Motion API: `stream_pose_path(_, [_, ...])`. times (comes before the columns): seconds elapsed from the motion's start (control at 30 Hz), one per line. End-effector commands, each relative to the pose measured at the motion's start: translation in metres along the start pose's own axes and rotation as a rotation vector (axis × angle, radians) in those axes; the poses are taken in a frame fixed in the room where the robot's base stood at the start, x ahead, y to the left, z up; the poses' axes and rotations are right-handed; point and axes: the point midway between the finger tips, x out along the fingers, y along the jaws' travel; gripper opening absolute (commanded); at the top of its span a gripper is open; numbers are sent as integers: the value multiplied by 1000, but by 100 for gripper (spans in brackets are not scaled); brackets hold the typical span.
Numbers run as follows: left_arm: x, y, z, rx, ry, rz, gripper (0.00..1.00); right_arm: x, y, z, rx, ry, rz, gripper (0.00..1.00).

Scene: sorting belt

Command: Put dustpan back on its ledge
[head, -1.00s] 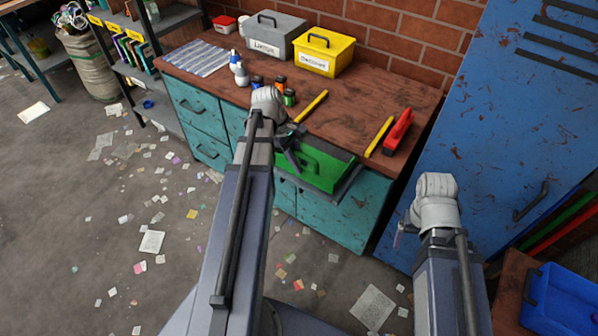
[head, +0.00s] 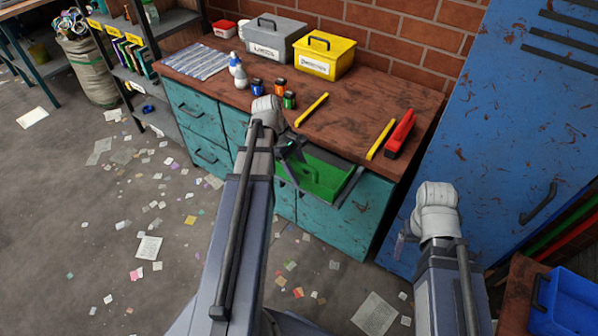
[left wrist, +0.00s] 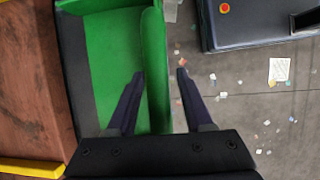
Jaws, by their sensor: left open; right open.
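The green dustpan (head: 325,179) is at the front edge of the workbench, between two yellow strips, with the dark ledge (head: 351,187) showing along its right side. In the left wrist view the dustpan (left wrist: 108,50) fills the middle. My left gripper (head: 291,152) is at the dustpan's left end, partly hidden by my own arm. In the left wrist view its fingers (left wrist: 160,76) are spread, one over the pan and one outside its raised green edge. I cannot tell whether they touch it. My right gripper (head: 401,240) is empty in front of the blue locker.
The yellow strips (head: 312,109) and a red-handled tool (head: 400,134) lie on the bench (head: 350,95). Small cans, bottles, a grey case (head: 275,40) and a yellow case (head: 323,58) stand behind. The blue locker (head: 500,130) is close on the right. Paper scraps litter the floor.

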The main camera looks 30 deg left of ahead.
Motion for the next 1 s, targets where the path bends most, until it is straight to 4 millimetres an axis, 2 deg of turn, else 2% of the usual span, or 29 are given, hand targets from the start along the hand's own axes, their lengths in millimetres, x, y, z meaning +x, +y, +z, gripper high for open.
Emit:
stream_pose_path(0.27, [-3, 0, 2, 0, 0, 0, 51, -4, 0, 0, 0, 0, 0, 82])
stream_pose_path(0.47, [-20, 1, 2, -1, 0, 0, 51, -19, 2, 1, 0, 0, 0, 82])
stream_pose_path(1.0, [-106, 1, 3, -2, 0, 1, 51, -98, 9, 6, 1, 0, 0, 82])
